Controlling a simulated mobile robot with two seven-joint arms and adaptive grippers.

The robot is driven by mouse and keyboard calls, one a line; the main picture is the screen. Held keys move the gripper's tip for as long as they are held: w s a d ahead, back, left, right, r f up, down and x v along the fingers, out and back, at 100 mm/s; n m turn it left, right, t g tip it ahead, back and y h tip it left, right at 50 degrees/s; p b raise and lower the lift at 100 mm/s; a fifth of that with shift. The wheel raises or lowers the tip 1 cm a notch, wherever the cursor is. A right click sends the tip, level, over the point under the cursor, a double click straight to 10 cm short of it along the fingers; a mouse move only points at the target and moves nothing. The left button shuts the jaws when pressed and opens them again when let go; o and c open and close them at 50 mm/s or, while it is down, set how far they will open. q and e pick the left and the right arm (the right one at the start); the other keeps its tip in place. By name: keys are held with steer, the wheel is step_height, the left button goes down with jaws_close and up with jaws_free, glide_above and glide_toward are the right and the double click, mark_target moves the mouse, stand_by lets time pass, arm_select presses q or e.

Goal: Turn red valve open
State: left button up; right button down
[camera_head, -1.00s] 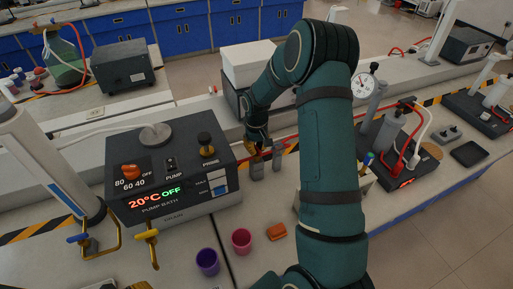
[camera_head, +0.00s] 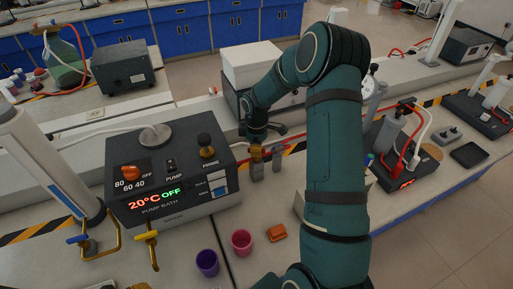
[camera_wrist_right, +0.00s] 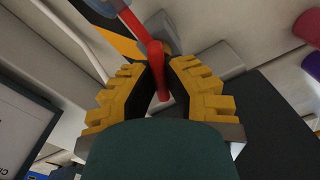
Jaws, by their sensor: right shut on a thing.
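The red valve handle (camera_wrist_right: 157,60) is in the middle of the right wrist view, between the two yellow-padded fingers of my right gripper (camera_wrist_right: 157,82). The fingers are shut on it, one on each side. In the head view my right gripper (camera_head: 261,138) is by two small grey fittings with brass-coloured tops (camera_head: 257,168), behind and right of the pump bath. The red handle cannot be made out there.
The pump bath (camera_head: 172,210) stands left of the gripper. A purple cup (camera_head: 207,262), a pink cup (camera_head: 241,242) and an orange block (camera_head: 277,232) are on the bench in front. Bench equipment with red tubing (camera_head: 398,165) stands to the right.

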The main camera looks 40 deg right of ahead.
steer(key=n+p, duration=0.1)
steer(key=n, duration=0.4)
steer(key=shift+s+f, duration=0.1)
stand_by(0.5)
steer(key=c, duration=1)
jaws_free()
step_height(320, 180, up, 12)
